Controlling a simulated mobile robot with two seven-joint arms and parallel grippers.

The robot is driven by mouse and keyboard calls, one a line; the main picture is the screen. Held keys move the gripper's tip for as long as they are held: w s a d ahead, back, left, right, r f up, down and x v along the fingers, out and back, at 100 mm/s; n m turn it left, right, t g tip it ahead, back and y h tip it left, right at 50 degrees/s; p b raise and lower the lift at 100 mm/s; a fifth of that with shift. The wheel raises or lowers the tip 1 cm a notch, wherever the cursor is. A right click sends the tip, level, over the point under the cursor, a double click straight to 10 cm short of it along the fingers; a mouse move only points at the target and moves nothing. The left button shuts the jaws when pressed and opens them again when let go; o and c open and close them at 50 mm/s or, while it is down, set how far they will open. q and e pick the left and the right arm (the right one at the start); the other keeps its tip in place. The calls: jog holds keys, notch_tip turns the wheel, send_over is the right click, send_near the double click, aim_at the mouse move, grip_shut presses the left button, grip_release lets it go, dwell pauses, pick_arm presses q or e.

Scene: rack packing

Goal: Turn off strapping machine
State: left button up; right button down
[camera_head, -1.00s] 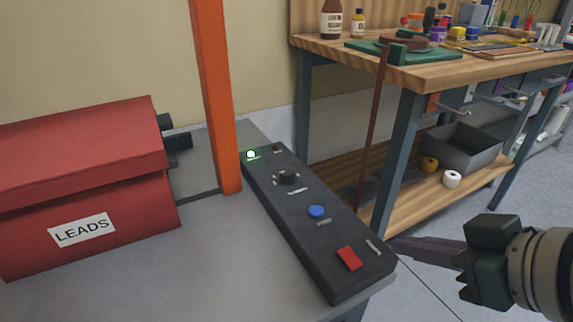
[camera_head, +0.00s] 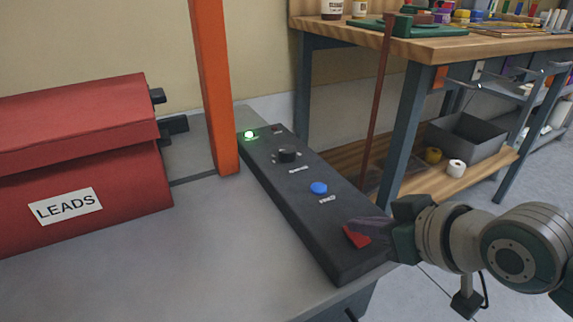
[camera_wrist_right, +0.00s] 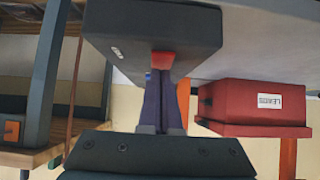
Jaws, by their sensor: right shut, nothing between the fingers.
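The strapping machine's dark control panel (camera_head: 300,205) lies along the right edge of the grey machine top (camera_head: 130,265). It carries a lit green lamp (camera_head: 249,135), a black knob (camera_head: 288,155), a blue button (camera_head: 319,188) and a red switch (camera_head: 356,237) at the near end. My right gripper (camera_head: 352,224) is shut and empty, its fingertips over the red switch and partly covering it. In the right wrist view the closed fingers (camera_wrist_right: 162,80) point at the red switch (camera_wrist_right: 163,61); I cannot tell whether they touch. My left gripper is not in view.
A red box labelled LEADS (camera_head: 75,185) sits on the machine top at left. An orange post (camera_head: 214,90) rises beside the panel. A wooden workbench (camera_head: 430,48) with tools and bottles stands behind at right, with a grey bin (camera_head: 468,140) on its lower shelf.

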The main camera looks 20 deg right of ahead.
jog(key=shift+w+f+p, duration=0.1)
jog(key=shift+p, duration=0.25)
jog(key=shift+f, duration=0.1)
jog(key=shift+w, duration=0.1)
jog(key=shift+w+a+r, duration=0.1)
jog(key=shift+w+r, duration=0.15)
jog(key=shift+w, duration=0.45)
